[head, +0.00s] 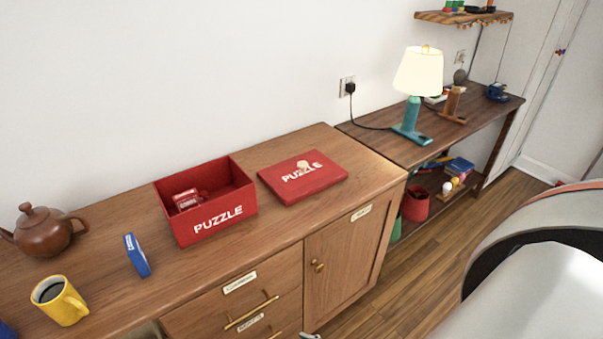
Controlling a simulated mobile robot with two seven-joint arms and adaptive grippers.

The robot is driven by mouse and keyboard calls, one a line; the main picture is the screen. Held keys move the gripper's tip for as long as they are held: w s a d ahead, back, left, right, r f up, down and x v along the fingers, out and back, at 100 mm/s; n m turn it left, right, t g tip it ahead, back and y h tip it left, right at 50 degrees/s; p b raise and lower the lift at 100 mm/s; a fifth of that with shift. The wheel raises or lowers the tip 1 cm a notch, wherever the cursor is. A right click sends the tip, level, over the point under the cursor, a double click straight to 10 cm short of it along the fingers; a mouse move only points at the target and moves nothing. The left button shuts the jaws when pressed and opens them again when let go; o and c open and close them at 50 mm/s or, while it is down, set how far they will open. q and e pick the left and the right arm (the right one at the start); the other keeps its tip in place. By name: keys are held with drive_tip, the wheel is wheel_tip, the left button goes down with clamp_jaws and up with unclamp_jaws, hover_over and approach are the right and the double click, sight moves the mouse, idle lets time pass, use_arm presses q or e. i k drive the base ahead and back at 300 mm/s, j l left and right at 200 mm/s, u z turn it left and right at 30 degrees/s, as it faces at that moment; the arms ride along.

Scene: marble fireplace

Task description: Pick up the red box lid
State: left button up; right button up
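The red box lid (318,185), marked "PUZZLE", lies flat on the wooden cabinet top (310,142). A small pale piece (303,166) sits on it or is part of its print; I cannot tell which. The open red puzzle box (208,217) stands just left of the lid, apart from it, with small red and white items (186,199) inside. A small grey tip shows at the bottom edge, too little to identify. Neither gripper can be made out, and nothing touches the lid.
A teal lamp (411,115) stands on the lower shelf unit at right. Cabinet top behind and right of the lid is clear.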

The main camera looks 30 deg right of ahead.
sight(303, 170)
drive_tip(key=l+u, duration=0.15)
drive_tip(key=l, duration=0.25)
drive_tip(key=k+l+u, duration=0.2)
drive_tip(key=l, duration=0.25)
drive_tip(key=l+u, duration=0.15)
drive_tip(key=l, duration=0.25)
drive_tip(key=l+u, duration=0.2)
drive_tip(key=l, duration=0.2)
drive_tip(key=k+l+u, duration=0.15)
drive_tip(key=l, duration=0.25)
